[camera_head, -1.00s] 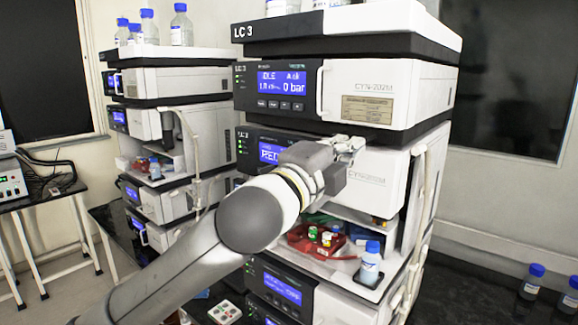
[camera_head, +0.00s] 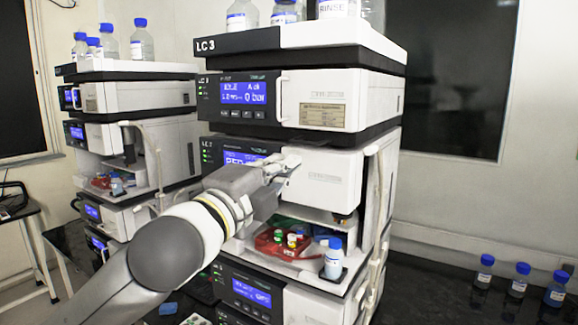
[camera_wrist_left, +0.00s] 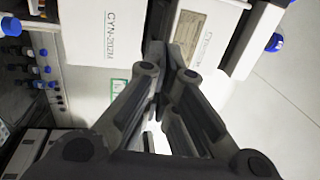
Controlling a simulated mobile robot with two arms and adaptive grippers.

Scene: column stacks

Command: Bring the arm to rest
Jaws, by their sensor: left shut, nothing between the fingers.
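My left arm comes in from the lower left in the head view. Its left gripper (camera_head: 283,165) is in front of the middle module of the LC 3 stack (camera_head: 330,180), beside its blue display. The fingers are shut and hold nothing. In the left wrist view the two dark fingers (camera_wrist_left: 168,70) come close together at their tips, with white module faces behind them. I cannot tell whether the fingertips touch the module. My right gripper is not in view.
Below the gripper, an open bay holds a red tray (camera_head: 268,246) with capped vials and a blue-capped bottle (camera_head: 333,260). Bottles stand on both stacks. Several blue-capped bottles (camera_head: 518,282) stand on the dark bench at right. A second stack (camera_head: 140,97) is at left.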

